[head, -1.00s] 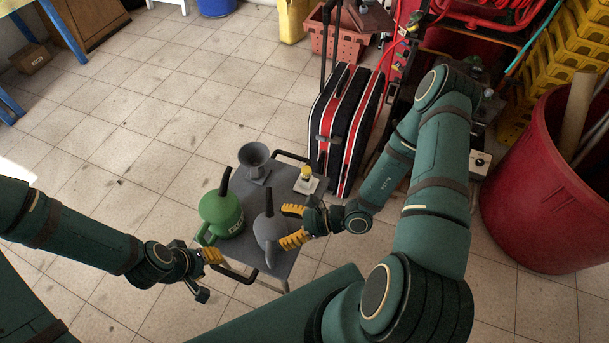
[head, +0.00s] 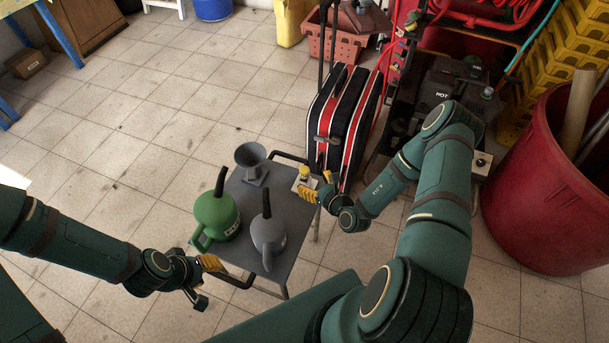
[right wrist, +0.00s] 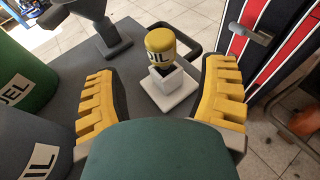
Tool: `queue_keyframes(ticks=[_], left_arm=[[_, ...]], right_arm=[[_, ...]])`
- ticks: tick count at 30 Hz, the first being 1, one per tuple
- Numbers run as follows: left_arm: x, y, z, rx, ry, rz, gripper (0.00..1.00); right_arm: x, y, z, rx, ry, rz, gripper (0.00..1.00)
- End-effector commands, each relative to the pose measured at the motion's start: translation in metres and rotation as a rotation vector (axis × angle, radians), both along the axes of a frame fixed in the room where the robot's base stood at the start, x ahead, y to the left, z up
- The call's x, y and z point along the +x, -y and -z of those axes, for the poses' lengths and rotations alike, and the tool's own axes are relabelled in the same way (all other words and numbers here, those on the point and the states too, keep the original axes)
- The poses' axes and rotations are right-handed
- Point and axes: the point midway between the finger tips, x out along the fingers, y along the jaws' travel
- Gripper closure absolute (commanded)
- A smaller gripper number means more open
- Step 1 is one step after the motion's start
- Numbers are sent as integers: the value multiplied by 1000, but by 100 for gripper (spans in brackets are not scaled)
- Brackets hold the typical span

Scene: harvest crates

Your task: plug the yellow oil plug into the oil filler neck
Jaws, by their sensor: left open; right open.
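The yellow oil plug (head: 305,172) stands upright on a small white stand (right wrist: 172,88) at the far right corner of the grey cart top. In the right wrist view the yellow plug (right wrist: 160,44) carries dark lettering and sits between my open fingers, a little beyond them. My right gripper (head: 309,191) is open and empty, just on the near side of the plug. It also shows in the right wrist view (right wrist: 160,95). My left gripper (head: 207,278) is open and empty near the cart's front left edge. I cannot make out the oil filler neck.
A green can (head: 216,216), a grey can (head: 268,240) and a grey funnel (head: 251,160) stand on the cart top (head: 243,262). A black and red suitcase (head: 343,125) stands behind the cart. A red bin (head: 540,190) is at the right.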

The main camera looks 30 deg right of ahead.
Motion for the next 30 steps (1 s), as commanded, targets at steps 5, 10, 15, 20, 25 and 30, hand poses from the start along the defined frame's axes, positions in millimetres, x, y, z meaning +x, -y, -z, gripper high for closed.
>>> queue_keyframes(ticks=[5, 10, 15, 20, 25, 30], left_arm=[[1, 0, 3, 0, 2, -1, 62], [2, 0, 13, 1, 6, -1, 62], [4, 0, 19, 1, 9, -2, 62], [4, -1, 20, 2, 9, -3, 62], [4, -1, 19, 1, 10, -3, 62], [4, -1, 19, 1, 10, -3, 62]], right_arm=[[11, -1, 3, 0, 2, 0, 29], [31, -2, 12, -1, 2, 0, 29], [51, -5, 18, 0, 2, -1, 29], [58, -6, 19, 1, 0, -1, 29], [57, -6, 18, 1, 0, -1, 29], [57, -6, 18, 0, 0, -1, 84]])
